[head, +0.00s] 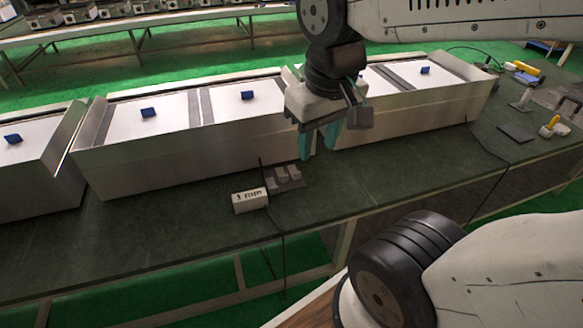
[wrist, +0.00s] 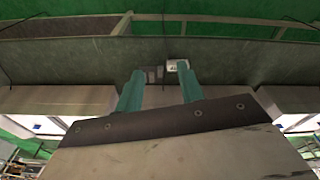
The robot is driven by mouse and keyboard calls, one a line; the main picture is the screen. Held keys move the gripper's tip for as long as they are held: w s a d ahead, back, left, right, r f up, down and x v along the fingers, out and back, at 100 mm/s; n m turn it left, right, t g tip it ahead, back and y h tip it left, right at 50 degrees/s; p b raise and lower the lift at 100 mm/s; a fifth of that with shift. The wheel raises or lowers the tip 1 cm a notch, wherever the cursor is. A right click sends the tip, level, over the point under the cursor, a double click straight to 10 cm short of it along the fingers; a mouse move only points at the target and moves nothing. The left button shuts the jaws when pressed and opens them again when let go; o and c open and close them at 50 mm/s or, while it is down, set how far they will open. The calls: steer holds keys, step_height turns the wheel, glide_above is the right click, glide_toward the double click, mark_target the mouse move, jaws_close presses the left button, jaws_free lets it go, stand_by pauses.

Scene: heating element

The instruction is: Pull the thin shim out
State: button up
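My gripper (head: 319,146) hangs with its teal fingers pointing down, in front of the row of metal boxes and above the dark green bench. In the wrist view the two fingers (wrist: 160,96) stand apart with nothing seen between them. A small dark fixture with pale grey blocks (head: 286,177) sits on the bench, below and left of the fingers in the head view. It also shows, small, beyond the fingers in the wrist view (wrist: 154,74). I cannot make out a thin shim for certain in either view.
A white labelled box with a display (head: 250,201) stands beside the fixture, with black cables near it. Metal boxes (head: 165,155) with white tops and blue knobs line the bench (head: 390,170). Tools and a dark plate (head: 516,132) lie at the right. The bench front is mostly clear.

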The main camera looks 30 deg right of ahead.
steer(key=w+d+f+m, duration=0.1)
steer(key=w+d+f, duration=0.15)
steer(key=w, duration=0.35)
steer(key=w+d+f, duration=0.2)
steer(key=w+f, duration=0.1)
steer(key=w, duration=0.2)
steer(key=m+t, duration=0.2)
steer(key=t, duration=0.1)
glide_above(298, 173)
steer(key=s+a, duration=0.1)
steer(key=s, duration=0.2)
step_height(298, 173, down, 30)
steer(key=shift+h, duration=0.4)
steer(key=shift+x, duration=3.85)
steer(key=shift+s, duration=0.1)
